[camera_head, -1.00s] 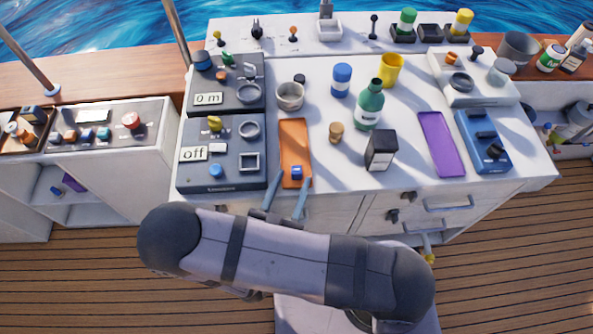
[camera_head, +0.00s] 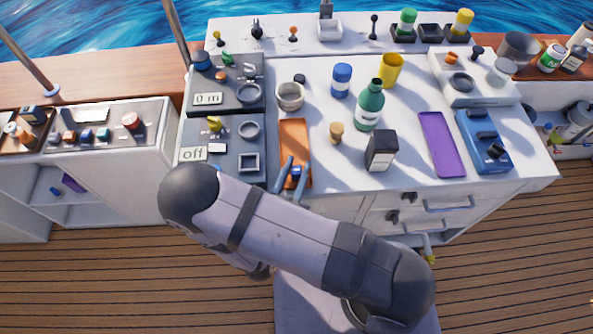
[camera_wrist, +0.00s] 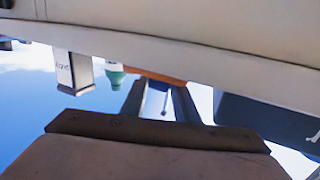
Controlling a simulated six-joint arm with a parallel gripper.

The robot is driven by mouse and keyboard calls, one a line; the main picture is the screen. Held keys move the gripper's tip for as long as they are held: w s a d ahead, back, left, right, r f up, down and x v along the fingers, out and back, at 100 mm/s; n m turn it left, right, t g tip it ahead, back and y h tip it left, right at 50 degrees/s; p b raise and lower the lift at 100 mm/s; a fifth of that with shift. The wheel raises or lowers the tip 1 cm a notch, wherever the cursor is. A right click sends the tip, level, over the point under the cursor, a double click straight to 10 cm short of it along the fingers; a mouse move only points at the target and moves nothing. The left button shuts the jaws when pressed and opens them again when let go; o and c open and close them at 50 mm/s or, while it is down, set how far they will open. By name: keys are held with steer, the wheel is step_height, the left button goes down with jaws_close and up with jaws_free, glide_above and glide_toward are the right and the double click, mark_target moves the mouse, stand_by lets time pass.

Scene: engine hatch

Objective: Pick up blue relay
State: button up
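The blue relay (camera_head: 296,171) is a small blue block on the near end of the orange tray (camera_head: 295,135), on the white counter. My gripper (camera_head: 298,164) reaches in from the near edge, its two blue-grey fingers apart on either side of the relay. The fingers partly cover it, and I cannot tell whether they touch it. In the wrist view my gripper's fingers (camera_wrist: 162,95) stand apart with a gap between them; I cannot make out the relay there.
Left of the tray is a dark panel (camera_head: 225,170) marked "off". Right of it stand a cork (camera_head: 336,133), a black box (camera_head: 381,150) and a green bottle (camera_head: 369,106). A purple tray (camera_head: 441,145) lies farther right. A white cup (camera_head: 290,95) stands behind the orange tray.

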mark_target(296, 170)
steer(key=shift+r, duration=0.1)
stand_by(0.3)
steer(key=shift+r+p, duration=0.65)
steer(key=shift+p, duration=0.05)
step_height(296, 170, up, 3)
steer(key=shift+f+p, duration=0.2)
steer(key=shift+p, duration=0.95)
steer(key=v, duration=0.6)
steer(key=f+v, duration=0.1)
steer(key=v, duration=1.1)
steer(key=shift+f, duration=0.3)
steer(key=shift+c, duration=0.2)
steer(key=shift+s, duration=0.1)
steer(key=shift+f, duration=0.1)
